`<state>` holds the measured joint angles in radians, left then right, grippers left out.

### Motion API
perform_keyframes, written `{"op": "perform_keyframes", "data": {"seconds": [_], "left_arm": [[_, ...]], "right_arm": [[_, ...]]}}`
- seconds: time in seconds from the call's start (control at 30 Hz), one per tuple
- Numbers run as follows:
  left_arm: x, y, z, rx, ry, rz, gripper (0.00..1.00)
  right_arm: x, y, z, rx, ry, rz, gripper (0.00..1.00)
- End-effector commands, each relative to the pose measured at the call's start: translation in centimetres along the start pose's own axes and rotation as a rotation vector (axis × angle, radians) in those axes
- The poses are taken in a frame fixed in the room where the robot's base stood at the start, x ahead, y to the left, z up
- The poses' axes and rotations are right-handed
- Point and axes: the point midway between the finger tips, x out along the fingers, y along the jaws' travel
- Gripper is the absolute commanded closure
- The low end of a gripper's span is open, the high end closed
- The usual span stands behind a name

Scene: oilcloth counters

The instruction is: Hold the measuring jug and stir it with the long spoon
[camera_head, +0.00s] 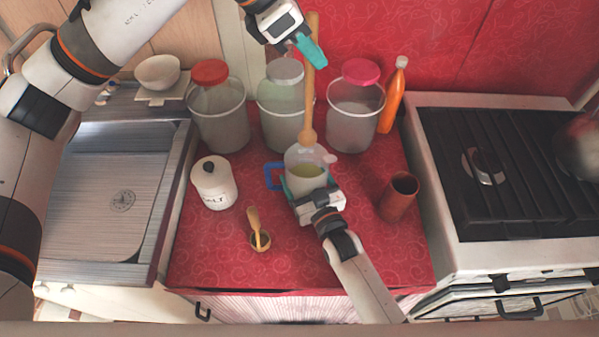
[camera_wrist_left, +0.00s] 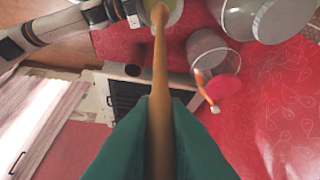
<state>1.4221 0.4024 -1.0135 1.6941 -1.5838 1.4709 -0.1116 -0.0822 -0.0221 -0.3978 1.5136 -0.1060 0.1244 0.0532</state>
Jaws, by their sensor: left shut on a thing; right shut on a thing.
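The measuring jug (camera_head: 306,172) stands on the red counter, with a blue handle on its left and pale yellow-green contents. My right gripper (camera_head: 308,194) is shut on the measuring jug from the front. My left gripper (camera_head: 305,42) is shut on the long wooden spoon (camera_head: 309,92) and holds it upright above the jug. The spoon's bowl is at about the jug's rim in the head view; I cannot tell whether it is inside. In the left wrist view the spoon (camera_wrist_left: 159,80) runs between the green fingers toward the jug (camera_wrist_left: 168,10).
Three lidded jars, red-lidded (camera_head: 217,110), grey-lidded (camera_head: 284,110) and pink-lidded (camera_head: 355,105), stand behind the jug. An orange bottle (camera_head: 393,98) is beside them. The stove (camera_head: 450,190) is right.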

Motion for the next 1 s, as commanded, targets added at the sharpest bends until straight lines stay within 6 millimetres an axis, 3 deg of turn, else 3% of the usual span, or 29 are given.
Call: {"op": "perform_keyframes", "data": {"seconds": [0.03, 0.07, 0.17, 0.47, 1.0], "left_arm": [[0.0, 0.0, 0.0, 0.0, 0.0, 0.0, 1.0], [0.0, 0.0, 0.0, 0.0, 0.0, 0.0, 1.0], [0.0, 0.0, 0.0, 0.0, 0.0, 0.0, 1.0], [0.0, 0.0, 0.0, 0.0, 0.0, 0.0, 1.0], [0.0, 0.0, 0.0, 0.0, 0.0, 0.0, 1.0]], "right_arm": [[0.0, -0.1, 0.0, 0.0, 0.0, -0.001, 0.64], [0.0, -0.1, 0.0, 0.0, 0.0, -0.001, 0.15], [0.0, 0.0, 0.0, 0.0, 0.0, -0.001, 0.0], [-0.5, 0.0, 0.0, 0.0, 0.0, 0.0, 0.0], [-10.5, -0.1, -0.1, 0.0, 0.003, -0.001, 0.0]]}}
